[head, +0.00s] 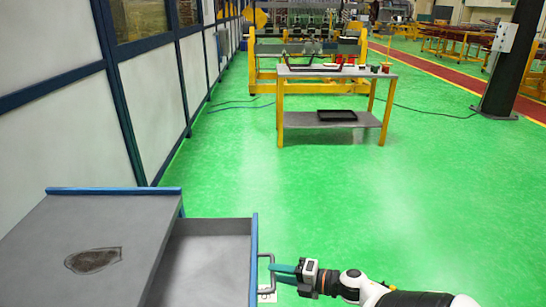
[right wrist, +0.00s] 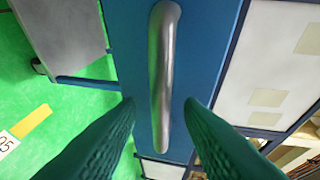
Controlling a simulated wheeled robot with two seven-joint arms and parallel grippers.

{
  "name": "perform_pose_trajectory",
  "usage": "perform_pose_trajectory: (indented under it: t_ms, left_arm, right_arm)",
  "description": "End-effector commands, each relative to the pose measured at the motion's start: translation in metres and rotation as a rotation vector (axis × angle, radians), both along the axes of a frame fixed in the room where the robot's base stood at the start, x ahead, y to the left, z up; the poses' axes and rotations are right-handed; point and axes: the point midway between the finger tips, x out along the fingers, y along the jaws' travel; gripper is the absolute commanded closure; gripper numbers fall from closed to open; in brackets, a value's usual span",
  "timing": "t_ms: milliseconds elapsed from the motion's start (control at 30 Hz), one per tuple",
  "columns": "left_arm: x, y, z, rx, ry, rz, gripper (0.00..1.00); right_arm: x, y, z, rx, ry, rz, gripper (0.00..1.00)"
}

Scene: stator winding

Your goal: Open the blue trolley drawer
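The blue trolley (head: 35,250) stands at the lower left of the head view, with a grey top and blue edges. Its drawer (head: 205,260) is pulled out to the right, and its grey inside shows. A metal handle (head: 268,258) sits on the blue drawer front, which fills the middle of the right wrist view (right wrist: 200,60). My right gripper (head: 274,268) is at the handle. In the right wrist view its two green fingers are apart, one on each side of the handle (right wrist: 164,60), with gaps showing. My left gripper is not in view.
A dark patch (head: 93,260) marks the trolley top. A white and blue partition wall (head: 50,120) runs along the left. A workbench with yellow legs (head: 335,72) stands farther back. The green floor (head: 340,200) between is clear.

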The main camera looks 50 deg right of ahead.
Motion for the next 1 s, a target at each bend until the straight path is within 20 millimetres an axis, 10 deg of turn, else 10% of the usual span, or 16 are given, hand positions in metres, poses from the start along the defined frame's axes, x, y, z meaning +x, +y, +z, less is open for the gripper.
perform_pose_trajectory:
  t_ms: [400, 1000]
  left_arm:
    - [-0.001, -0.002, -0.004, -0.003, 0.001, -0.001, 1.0]
    - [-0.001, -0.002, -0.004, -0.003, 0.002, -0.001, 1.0]
  right_arm:
    - [-0.078, -0.025, 0.014, 0.0, 0.002, -0.002, 0.66]
    - [-0.09, -0.029, 0.017, 0.0, 0.0, 0.0, 0.66]
